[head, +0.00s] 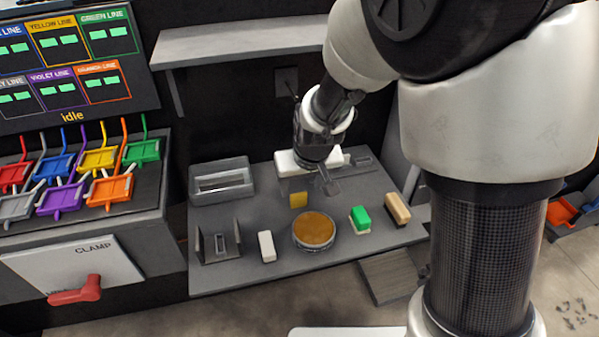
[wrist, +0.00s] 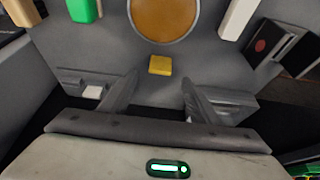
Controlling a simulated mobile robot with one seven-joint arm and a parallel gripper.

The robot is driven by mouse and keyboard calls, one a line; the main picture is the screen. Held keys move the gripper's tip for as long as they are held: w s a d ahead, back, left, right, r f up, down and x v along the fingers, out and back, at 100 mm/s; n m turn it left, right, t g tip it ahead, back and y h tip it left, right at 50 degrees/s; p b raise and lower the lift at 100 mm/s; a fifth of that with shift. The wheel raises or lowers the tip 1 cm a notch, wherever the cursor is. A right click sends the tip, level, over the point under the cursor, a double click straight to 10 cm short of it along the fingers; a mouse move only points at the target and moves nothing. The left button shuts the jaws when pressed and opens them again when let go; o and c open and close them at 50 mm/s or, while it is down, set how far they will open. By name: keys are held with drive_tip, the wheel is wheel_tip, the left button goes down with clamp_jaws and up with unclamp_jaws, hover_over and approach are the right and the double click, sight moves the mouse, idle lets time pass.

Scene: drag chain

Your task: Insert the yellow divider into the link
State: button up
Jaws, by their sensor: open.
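The yellow divider (head: 298,199) is a small block on the grey work table, behind the round orange-brown dish. It also shows in the wrist view (wrist: 160,65), centred just beyond the gap between my fingertips. My gripper (head: 310,184) is open and empty above the table. In the wrist view its two fingers (wrist: 160,80) stand apart on either side of the divider's line, not touching it. A dark grey fixture with upright plates and a small slotted piece (head: 219,245) stands at the table's front left. I cannot tell for sure whether that piece is the link.
The round dish (head: 314,230) stands near the table's front middle. A white block (head: 266,246), a green-and-white block (head: 360,219) and a tan block (head: 397,208) stand around it. A grey open box (head: 221,182) is at back left. Coloured trays (head: 98,160) stand further left.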

sight(299, 194)
drive_tip(key=shift+b+x, duration=0.75)
drive_tip(key=shift+x, duration=1.95)
drive_tip(key=c, duration=1.2)
wheel_tip(299, 194, up, 10)
drive_tip(key=p, duration=0.3)
drive_tip(key=s+a+n+g+y+p, duration=0.1)
drive_tip(key=s+a+n+g+y, duration=0.15)
drive_tip(key=s+a+n, duration=0.5)
drive_tip(key=s+a+n+g+y+p, duration=0.1)
drive_tip(key=s+a+n+g, duration=0.25)
drive_tip(key=a+n, duration=0.65)
drive_tip(key=shift+n, duration=0.25)
drive_tip(key=f, duration=0.1)
drive_tip(key=s+f, duration=0.1)
drive_tip(key=f, duration=0.1)
drive_tip(key=f+b, duration=0.1)
drive_tip(key=shift+s+f, duration=0.15)
drive_tip(key=shift+s, duration=0.1)
drive_tip(key=shift+t, duration=0.3)
drive_tip(key=shift+f+b, duration=0.35)
drive_tip(key=shift+f, duration=1.95)
